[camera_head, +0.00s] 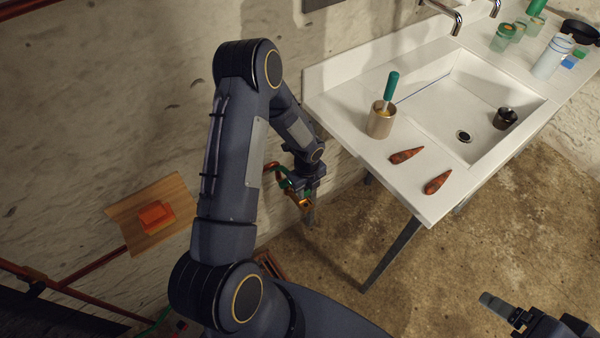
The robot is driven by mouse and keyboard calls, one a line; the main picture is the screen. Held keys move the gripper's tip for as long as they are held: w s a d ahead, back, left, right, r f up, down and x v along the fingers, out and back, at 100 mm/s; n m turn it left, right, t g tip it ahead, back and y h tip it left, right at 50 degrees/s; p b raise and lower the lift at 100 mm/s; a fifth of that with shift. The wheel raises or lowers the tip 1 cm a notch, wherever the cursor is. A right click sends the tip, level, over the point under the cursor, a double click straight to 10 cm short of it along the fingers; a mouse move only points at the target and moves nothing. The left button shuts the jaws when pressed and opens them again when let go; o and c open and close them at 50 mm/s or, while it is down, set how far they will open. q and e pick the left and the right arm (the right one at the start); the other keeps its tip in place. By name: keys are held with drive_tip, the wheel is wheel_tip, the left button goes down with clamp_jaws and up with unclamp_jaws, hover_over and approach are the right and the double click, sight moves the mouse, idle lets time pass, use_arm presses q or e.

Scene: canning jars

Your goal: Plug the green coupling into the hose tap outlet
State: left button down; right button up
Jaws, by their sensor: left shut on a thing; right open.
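My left gripper (304,192) is low beside the wall, left of the sink counter. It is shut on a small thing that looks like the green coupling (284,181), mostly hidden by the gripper. An orange-brown curved piece (270,168) and a yellow-orange piece (302,204) show close around the fingers. I cannot tell which of these is the hose tap outlet, or whether the coupling touches it. My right gripper (518,316) is open and empty at the bottom right, over the floor.
A white sink counter (395,185) stands right of my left gripper, bearing a beige cup (380,122) with a green-handled tool, two carrots (438,182), and jars (502,38). A wooden board (178,195) with an orange block (156,217) is left of my arm. Floor between the arms is clear.

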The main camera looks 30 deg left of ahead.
sight(307, 196)
use_arm(q)
drive_tip(key=shift+s+d+r, duration=0.1)
drive_tip(key=shift+d+r, duration=0.15)
drive_tip(key=shift+d, duration=0.2)
drive_tip(key=shift+a+f, duration=0.15)
drive_tip(key=shift+a, duration=0.1)
drive_tip(key=shift+d+f+b, duration=0.1)
drive_tip(key=shift+f+b, duration=0.25)
drive_tip(key=shift+b, duration=0.3)
wheel_tip(307, 196, down, 4)
drive_tip(key=b, duration=0.3)
drive_tip(key=shift+r, duration=0.15)
use_arm(e)
drive_tip(key=f, duration=0.4)
drive_tip(key=shift+s+d+f, duration=0.15)
drive_tip(key=shift+d+f, duration=0.15)
drive_tip(key=shift+d, duration=0.05)
use_arm(q)
drive_tip(key=shift+b, duration=0.6)
use_arm(e)
drive_tip(key=shift+f, duration=0.45)
use_arm(q)
drive_tip(key=shift+f+b, duration=0.95)
drive_tip(key=shift+f, duration=0.05)
use_arm(e)
drive_tip(key=shift+f, duration=0.95)
use_arm(q)
drive_tip(key=shift+r, duration=0.25)
use_arm(e)
drive_tip(key=shift+r, duration=0.2)
